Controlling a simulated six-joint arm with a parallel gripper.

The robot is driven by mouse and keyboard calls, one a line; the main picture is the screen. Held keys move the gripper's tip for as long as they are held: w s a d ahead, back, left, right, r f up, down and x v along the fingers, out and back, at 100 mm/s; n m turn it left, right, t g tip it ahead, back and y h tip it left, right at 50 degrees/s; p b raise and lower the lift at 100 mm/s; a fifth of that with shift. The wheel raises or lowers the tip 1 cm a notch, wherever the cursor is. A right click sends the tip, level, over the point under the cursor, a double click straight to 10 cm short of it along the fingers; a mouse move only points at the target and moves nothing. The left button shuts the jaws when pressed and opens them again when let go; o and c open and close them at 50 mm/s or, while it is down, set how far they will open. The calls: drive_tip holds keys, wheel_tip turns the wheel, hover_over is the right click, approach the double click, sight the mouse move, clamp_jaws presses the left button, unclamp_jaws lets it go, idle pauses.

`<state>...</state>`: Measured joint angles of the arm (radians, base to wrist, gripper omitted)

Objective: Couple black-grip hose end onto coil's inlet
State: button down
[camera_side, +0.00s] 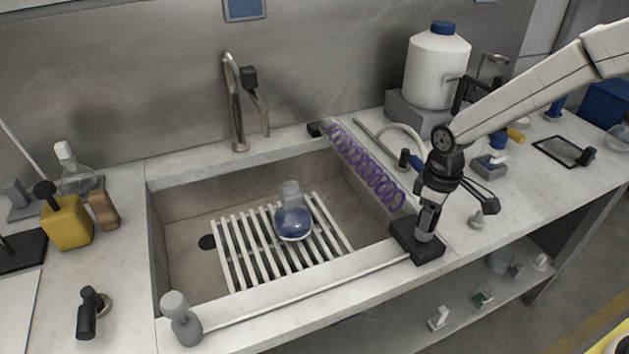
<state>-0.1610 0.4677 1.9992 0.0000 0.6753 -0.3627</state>
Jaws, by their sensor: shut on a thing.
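The coil (365,170) is a purple spiral lying along the sink's right rim, from a small black mount at the back to a black block (404,236) at the front. My gripper (431,205) points down over that block, shut on an upright grey-and-black fitting (426,221). Its lower end is at the block; I cannot tell if it is seated. Whether this fitting is the black-grip hose end is unclear. A white hose (408,129) arcs behind my gripper, near a small black upright piece (404,158). The coil's inlet cannot be made out.
A blue-filled flask (292,221) stands on a white rack (238,262) in the sink. A thin pale tube (310,294) runs along the front rim from a grey post (180,318). A large white jug (437,65) stands behind. Small fittings lie on the right counter.

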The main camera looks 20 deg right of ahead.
drive_tip(key=shift+f, duration=0.5)
idle(0.8)
drive_tip(key=shift+c, duration=0.4)
unclamp_jaws()
drive_tip(key=shift+r, duration=3.95)
drive_tip(key=shift+r, duration=2.25)
